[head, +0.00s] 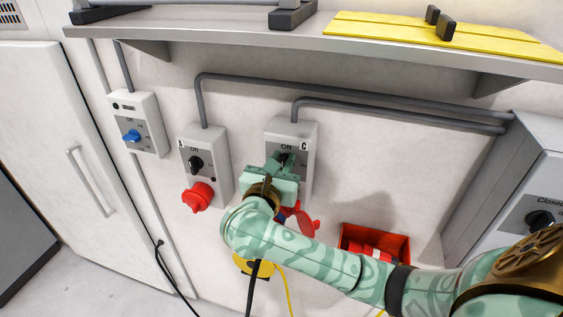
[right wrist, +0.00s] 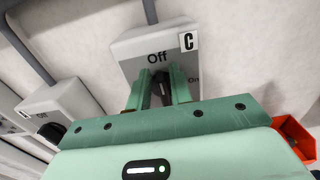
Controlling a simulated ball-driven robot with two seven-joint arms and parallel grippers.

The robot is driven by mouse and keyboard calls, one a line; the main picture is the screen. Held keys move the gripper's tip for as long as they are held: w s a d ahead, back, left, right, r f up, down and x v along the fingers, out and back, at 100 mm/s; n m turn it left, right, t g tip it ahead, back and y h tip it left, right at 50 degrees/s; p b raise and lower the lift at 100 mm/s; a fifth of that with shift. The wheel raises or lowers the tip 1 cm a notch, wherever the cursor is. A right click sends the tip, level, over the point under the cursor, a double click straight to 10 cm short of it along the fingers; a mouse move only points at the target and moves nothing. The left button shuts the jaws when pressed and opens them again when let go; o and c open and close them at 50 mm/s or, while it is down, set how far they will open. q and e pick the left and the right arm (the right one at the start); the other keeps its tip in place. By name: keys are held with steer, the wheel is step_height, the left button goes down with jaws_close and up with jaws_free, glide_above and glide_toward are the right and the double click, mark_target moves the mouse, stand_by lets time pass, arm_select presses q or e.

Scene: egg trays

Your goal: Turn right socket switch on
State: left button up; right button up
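The right socket box (head: 302,133), marked C, is a light grey wall box with "Off" above a dark rotary switch (head: 284,158). My right gripper (head: 279,162), green, reaches up to this switch and covers part of the box front. In the right wrist view the two fingers of the gripper (right wrist: 161,88) stand on both sides of the dark switch knob (right wrist: 161,92), with "Off" above it and part of "On" to the right. Whether the fingers press on the knob I cannot tell. A red plug or cover (head: 303,222) shows partly below the box behind my arm. My left gripper is not in view.
Another socket box (head: 217,150) with a black knob and red plug (head: 197,197) is to the left, then a box with a blue knob (head: 131,136). A shelf (head: 250,38) runs above. A red bin (head: 398,243) and a grey cabinet (head: 480,185) are to the right.

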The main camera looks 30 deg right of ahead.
mark_target(297, 164)
steer(key=shift+s+f, duration=0.1)
steer(key=shift+f, duration=0.1)
jaws_close()
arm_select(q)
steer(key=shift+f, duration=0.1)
